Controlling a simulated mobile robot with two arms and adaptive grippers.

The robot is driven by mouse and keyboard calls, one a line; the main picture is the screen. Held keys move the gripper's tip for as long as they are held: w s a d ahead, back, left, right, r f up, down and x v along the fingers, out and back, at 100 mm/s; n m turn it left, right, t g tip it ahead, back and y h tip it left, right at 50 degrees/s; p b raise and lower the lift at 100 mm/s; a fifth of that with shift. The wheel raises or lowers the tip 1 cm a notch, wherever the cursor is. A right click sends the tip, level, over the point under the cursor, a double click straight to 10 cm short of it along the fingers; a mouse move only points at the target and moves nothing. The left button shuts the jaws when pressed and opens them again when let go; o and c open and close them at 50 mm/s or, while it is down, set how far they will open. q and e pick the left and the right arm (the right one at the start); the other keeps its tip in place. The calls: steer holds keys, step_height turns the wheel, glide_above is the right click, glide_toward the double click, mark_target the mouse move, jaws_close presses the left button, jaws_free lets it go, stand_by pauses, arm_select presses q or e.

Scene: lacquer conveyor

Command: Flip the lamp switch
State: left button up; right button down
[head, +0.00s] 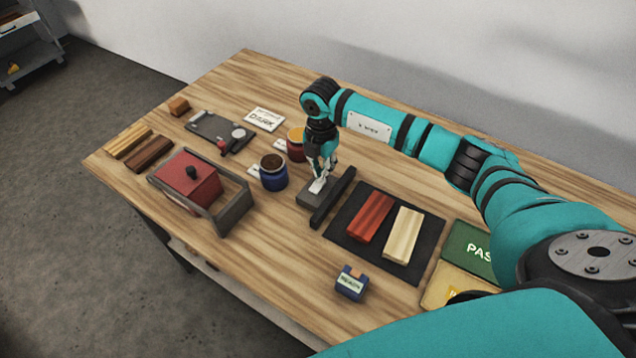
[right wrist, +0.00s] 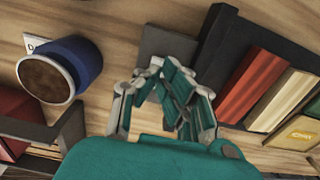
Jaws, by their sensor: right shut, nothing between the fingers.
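My right gripper (head: 319,182) points down over a low grey block (head: 311,199) near the middle of the table. Its fingers are shut with nothing between them. The fingertips are at or just above the block's top; I cannot tell whether they touch it. In the right wrist view the shut fingers (right wrist: 155,68) cover the near part of the grey block (right wrist: 165,42). Nothing in view is labelled as a lamp switch; this block may be its base, but the fingers hide any lever. My left gripper is not in view.
A dark bar and black mat (head: 345,226) with red and cream blocks lie right of the gripper. A blue pot (head: 273,178) and a red pot (head: 294,152) stand left. A red lidded box (head: 190,183) sits in a grey frame. The "DARK" card (head: 264,119) lies behind.

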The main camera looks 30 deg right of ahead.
steer(key=shift+s+f+b, duration=0.1)
steer(key=shift+f+b, duration=0.65)
steer(key=shift+f, duration=0.35)
stand_by(0.3)
steer(key=shift+r, duration=0.15)
steer(key=shift+r+p, duration=2.65)
steer(key=shift+r, duration=0.75)
